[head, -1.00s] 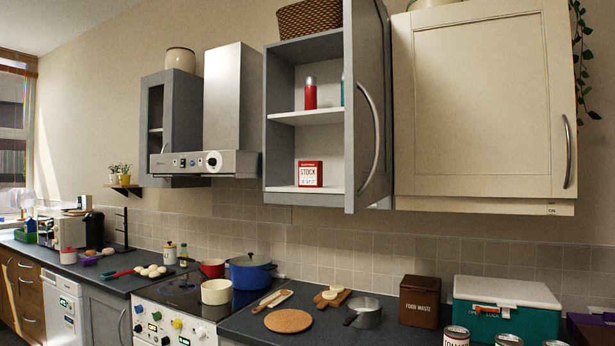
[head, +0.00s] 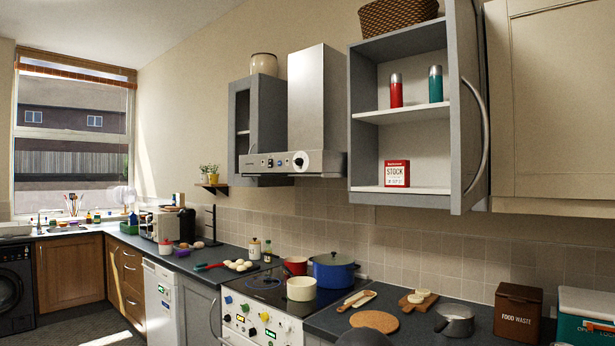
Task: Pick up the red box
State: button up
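The red box (head: 397,173) is a small red and white carton marked STOCK. It stands upright on the bottom shelf of the open grey wall cabinet (head: 400,196), towards the front. The cabinet door (head: 468,110) is swung open on the right side. My gripper is not clearly seen. A dark rounded shape at the bottom edge, in front of the round cork mat (head: 374,321), may be part of my arm, but I cannot tell.
On the upper shelf stand a red flask (head: 396,91) and a teal flask (head: 435,85). Below, the counter holds a saucepan (head: 454,321), a chopping board (head: 419,300) and a food waste bin (head: 518,312). A blue pot (head: 334,273) sits on the hob. The extractor hood (head: 314,110) is left of the cabinet.

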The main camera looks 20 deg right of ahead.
aim_at(397, 172)
jog(key=u, duration=0.9)
jog(key=i, duration=2.25)
jog(key=z, duration=2.2)
